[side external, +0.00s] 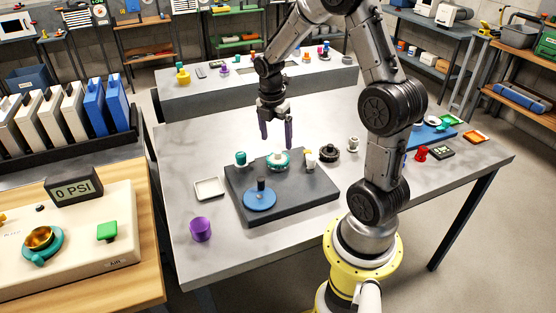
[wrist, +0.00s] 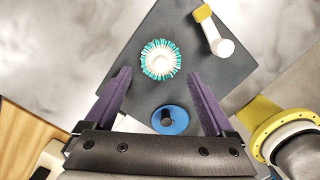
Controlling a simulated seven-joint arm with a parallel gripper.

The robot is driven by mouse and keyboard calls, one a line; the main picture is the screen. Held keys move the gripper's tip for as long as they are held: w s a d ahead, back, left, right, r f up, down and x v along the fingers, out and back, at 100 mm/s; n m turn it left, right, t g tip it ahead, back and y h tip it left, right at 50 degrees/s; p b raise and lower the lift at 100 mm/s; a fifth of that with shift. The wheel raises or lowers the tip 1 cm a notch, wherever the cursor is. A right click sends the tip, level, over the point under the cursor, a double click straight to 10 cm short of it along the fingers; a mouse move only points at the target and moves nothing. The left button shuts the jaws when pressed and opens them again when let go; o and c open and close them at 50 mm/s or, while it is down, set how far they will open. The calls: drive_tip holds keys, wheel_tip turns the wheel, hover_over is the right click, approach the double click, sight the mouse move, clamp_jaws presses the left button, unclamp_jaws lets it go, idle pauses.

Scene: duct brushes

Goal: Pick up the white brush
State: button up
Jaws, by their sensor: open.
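My gripper (side external: 276,136) is open and empty, fingers pointing down above the dark mat (side external: 300,199). A round brush (side external: 279,160) with a white centre and teal bristles sits on the mat below the fingers. In the wrist view this round brush (wrist: 160,59) shows just beyond the fingertips, between their lines. A white piece with a yellow end (side external: 309,160) stands on the mat to its right; it also shows at the upper right of the wrist view (wrist: 217,38). I cannot tell for sure which of these two is the white brush.
A blue disc with a dark knob (side external: 260,202) lies at the mat's front. A teal-topped piece (side external: 240,158) stands at its left. A dark round brush (side external: 329,153) is right of the mat. A white tray (side external: 209,188) and purple cup (side external: 201,229) stand left.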

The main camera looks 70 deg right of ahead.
sight(278, 151)
drive_tip(key=shift+s+d+f, duration=0.1)
drive_tip(key=shift+d+f, duration=0.05)
drive_tip(key=shift+f, duration=1.45)
drive_tip(key=shift+s+d+f, duration=0.1)
drive_tip(key=shift+d+f, duration=0.05)
drive_tip(key=shift+f, duration=1.45)
clamp_jaws()
drive_tip(key=shift+r, duration=0.1)
